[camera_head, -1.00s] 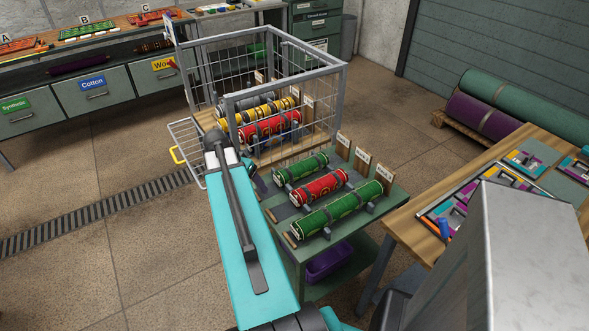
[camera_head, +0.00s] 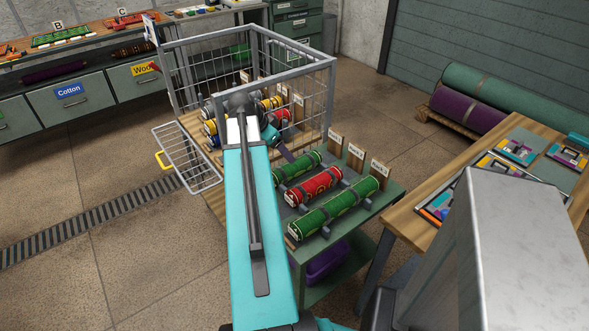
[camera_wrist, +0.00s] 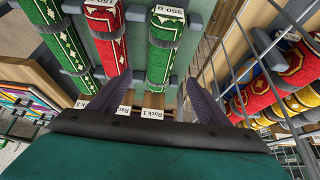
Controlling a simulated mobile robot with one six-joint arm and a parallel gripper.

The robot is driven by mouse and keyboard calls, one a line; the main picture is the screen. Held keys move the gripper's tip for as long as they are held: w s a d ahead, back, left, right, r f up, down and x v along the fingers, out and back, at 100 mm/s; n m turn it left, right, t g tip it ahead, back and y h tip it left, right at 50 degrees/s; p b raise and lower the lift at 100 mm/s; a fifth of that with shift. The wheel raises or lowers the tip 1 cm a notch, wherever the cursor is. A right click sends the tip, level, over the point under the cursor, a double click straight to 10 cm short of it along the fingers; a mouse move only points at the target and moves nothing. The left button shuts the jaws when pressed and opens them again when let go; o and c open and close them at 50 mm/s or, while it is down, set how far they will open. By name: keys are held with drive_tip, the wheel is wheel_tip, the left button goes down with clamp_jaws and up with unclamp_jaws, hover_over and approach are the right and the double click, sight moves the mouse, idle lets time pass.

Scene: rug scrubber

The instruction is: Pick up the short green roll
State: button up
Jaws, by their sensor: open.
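The short green roll (camera_head: 297,168) lies on cradles at the back of the green cart top, nearest the wire cage. My arm hides its left end in the head view. In the wrist view the short green roll (camera_wrist: 163,42), tagged 350 g, lies beyond and between my gripper's two fingers (camera_wrist: 155,82). The gripper is open and empty, with a gap to the roll. A red roll (camera_head: 308,187) and a longer green roll (camera_head: 335,209) lie in front of it; the wrist view shows the red roll (camera_wrist: 106,35) and long green roll (camera_wrist: 62,42) to the left.
The wire cage (camera_head: 290,62) stands close behind the cart, with yellow and red rolls inside. Its side door (camera_head: 190,158) hangs open at the left. Upright rack tags (camera_head: 356,157) line the cart's right edge. A wooden table (camera_head: 415,215) stands at the right.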

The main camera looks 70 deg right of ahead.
sight(296, 167)
drive_tip(key=shift+p+x, duration=0.55)
drive_tip(key=shift+x, duration=3.7)
drive_tip(key=shift+f, duration=0.1)
drive_tip(key=shift+p+x, duration=0.8)
drive_tip(key=shift+x, duration=1.7)
drive_tip(key=shift+c, duration=0.2)
drive_tip(key=c, duration=1.4)
drive_tip(key=shift+r+b, duration=0.9)
drive_tip(key=shift+r, duration=4.1)
